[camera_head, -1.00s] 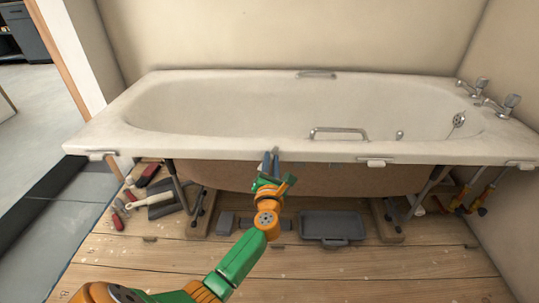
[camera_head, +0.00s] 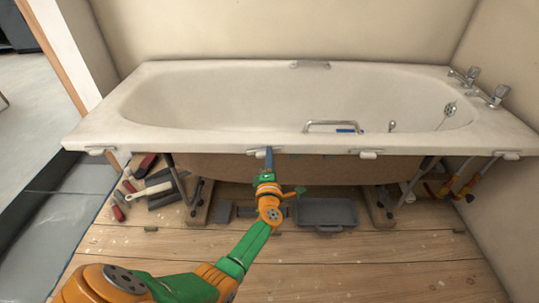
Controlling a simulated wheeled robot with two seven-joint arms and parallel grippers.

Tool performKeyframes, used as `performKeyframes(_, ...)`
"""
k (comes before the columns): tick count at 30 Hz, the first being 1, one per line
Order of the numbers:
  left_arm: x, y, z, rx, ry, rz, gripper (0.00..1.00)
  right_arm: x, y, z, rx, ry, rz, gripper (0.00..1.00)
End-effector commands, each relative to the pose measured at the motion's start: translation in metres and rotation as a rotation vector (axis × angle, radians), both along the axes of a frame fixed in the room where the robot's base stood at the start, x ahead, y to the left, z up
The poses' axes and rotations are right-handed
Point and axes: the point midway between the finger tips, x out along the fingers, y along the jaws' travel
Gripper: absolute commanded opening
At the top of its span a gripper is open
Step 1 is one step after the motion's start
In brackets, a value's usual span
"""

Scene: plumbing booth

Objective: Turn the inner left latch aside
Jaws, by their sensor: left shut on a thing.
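The inner left latch (camera_head: 257,153) is a small pale piece on the underside of the bathtub's front rim (camera_head: 200,143), left of the rim's middle. My left gripper (camera_head: 268,157) reaches up to it from below, with its narrow blue-grey fingers shut on the latch. The fingers cover part of the latch, so its exact angle is hard to tell. My right gripper is not in view.
More latches sit along the rim: the inner right latch (camera_head: 367,154), the far left one (camera_head: 100,151) and the far right one (camera_head: 506,154). A grey tray (camera_head: 325,212) and hand tools (camera_head: 150,191) lie on the wooden floor. Taps (camera_head: 474,74) stand at right.

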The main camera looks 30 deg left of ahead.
Motion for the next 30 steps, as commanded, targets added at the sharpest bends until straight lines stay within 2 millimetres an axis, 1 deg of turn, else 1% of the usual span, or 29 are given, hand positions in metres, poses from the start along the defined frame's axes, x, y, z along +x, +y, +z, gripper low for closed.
performKeyframes(6, 0.0000, -0.0006, -0.0029, 0.083, 0.055, -0.002, 0.00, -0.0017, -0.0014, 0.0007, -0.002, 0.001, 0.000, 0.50)
performKeyframes(12, 0.0001, -0.0007, -0.0037, 0.125, 0.080, -0.001, 0.00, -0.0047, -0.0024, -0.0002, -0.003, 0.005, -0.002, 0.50)
performKeyframes(27, 0.0000, -0.0006, -0.0042, 0.138, 0.088, -0.001, 0.00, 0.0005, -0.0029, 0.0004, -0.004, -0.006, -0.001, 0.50)
performKeyframes(28, 0.0000, -0.0006, -0.0042, 0.138, 0.088, -0.001, 0.27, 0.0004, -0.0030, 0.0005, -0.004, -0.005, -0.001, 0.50)
performKeyframes(29, 0.0000, -0.0006, -0.0042, 0.138, 0.087, -0.001, 0.35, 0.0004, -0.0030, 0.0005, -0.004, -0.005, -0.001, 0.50)
performKeyframes(30, 0.0001, -0.0005, -0.0041, 0.138, 0.087, -0.001, 0.45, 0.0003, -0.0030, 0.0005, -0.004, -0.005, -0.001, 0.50)
